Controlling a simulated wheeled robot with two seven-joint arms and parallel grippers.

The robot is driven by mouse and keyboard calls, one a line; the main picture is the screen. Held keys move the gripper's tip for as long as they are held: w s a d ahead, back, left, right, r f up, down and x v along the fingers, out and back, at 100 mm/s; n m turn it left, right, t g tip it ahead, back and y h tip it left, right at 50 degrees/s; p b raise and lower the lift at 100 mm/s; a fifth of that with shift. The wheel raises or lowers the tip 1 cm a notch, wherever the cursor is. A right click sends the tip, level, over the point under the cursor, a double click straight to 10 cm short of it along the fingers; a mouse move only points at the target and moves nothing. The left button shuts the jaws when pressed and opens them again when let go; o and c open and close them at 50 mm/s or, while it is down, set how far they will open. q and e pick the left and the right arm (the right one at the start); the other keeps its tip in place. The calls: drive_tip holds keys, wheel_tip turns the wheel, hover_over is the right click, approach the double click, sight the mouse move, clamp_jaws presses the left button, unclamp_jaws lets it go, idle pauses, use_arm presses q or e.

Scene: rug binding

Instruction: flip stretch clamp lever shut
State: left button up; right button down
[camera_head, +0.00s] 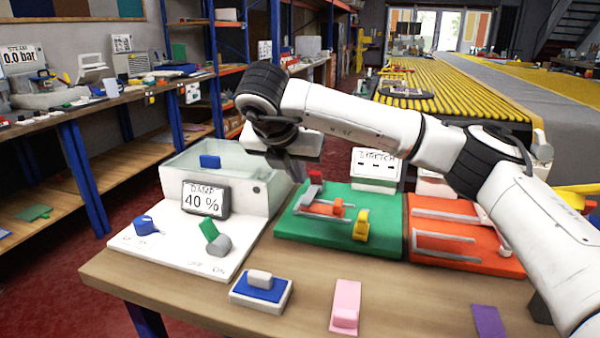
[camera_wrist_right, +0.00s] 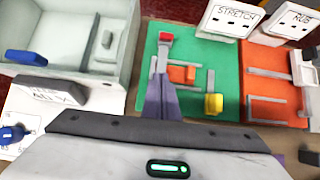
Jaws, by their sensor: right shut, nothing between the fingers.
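The green stretch board (camera_head: 385,240) lies on the workbench, in front of a white sign (camera_head: 376,165) reading STRETCH. A lever with a red end (camera_head: 316,177) stands at its back left corner. In the right wrist view the red end (camera_wrist_right: 166,38) sits above a grey bar. An orange block (camera_head: 338,208) lies between grey rails, with a yellow part (camera_head: 361,225) nearer the front. My right gripper (camera_head: 297,172) is shut and empty, just left of the lever in the head view. Its fingertips (camera_wrist_right: 160,82) appear just below the lever's bar; contact cannot be told. My left gripper is out of view.
A blue-white block (camera_head: 261,290) and a pink piece (camera_head: 345,305) lie along the front.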

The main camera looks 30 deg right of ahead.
sight(316, 180)
drive_tip(key=x, duration=0.9)
drive_tip(key=shift+s, duration=0.35)
drive_tip(key=w+d, duration=0.1)
drive_tip(key=w+d+p, duration=0.1)
drive_tip(key=shift+w+d+r, duration=0.1)
drive_tip(key=shift+d+r, duration=0.15)
drive_tip(key=shift+r, duration=0.15)
drive_tip(key=shift+w+d+r, duration=0.15)
drive_tip(key=shift+w+d, duration=0.1)
drive_tip(key=shift+d, duration=0.1)
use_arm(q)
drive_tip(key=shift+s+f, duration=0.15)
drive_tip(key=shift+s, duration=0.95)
